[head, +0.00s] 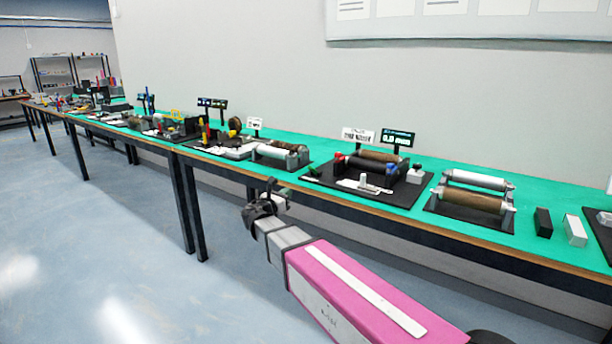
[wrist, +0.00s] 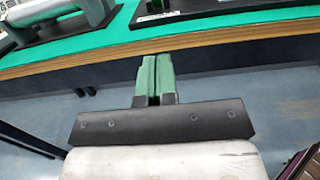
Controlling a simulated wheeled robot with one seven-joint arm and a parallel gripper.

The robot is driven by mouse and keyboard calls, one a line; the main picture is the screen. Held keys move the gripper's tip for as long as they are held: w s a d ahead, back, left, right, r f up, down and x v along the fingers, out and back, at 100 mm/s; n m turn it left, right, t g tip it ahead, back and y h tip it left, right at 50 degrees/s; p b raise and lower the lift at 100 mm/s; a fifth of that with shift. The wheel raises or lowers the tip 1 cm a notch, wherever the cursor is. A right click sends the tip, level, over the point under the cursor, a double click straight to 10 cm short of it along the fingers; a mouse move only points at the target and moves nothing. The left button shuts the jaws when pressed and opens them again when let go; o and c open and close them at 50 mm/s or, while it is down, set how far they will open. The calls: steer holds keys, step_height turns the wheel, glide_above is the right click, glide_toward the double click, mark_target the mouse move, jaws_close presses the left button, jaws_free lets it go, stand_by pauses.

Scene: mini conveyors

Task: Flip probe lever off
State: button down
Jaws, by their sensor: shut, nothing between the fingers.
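My gripper (head: 272,188) is shut and empty. It hangs in front of the bench's front edge. In the wrist view its two green fingertips (wrist: 156,62) are together, pointing at the wooden edge, with nothing between them. I cannot tell which part is the probe lever; no label is readable.
The long green-topped bench (head: 425,214) runs along the wall with several conveyor stations. A two-roller station (head: 474,202) and black and white blocks (head: 543,222) stand at the right. A metal roller (wrist: 45,10) shows in the wrist view. The floor in front is clear.

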glide_toward(311, 170)
steer(key=w+f, duration=0.1)
steer(key=w+d+f, duration=0.1)
steer(key=shift+w+d+f, duration=0.3)
steer(key=shift+w, duration=0.05)
steer(key=shift+w+d+r, duration=0.75)
steer(key=shift+w+r, duration=0.25)
steer(key=shift+r, duration=0.05)
steer(key=shift+w+d+r, duration=0.25)
steer(key=shift+w+r, duration=0.1)
steer(key=shift+r, duration=0.15)
steer(key=shift+r, duration=0.15)
steer(key=shift+d+r+g, duration=0.1)
steer(key=shift+r+g, duration=0.05)
steer(key=shift+g, duration=0.25)
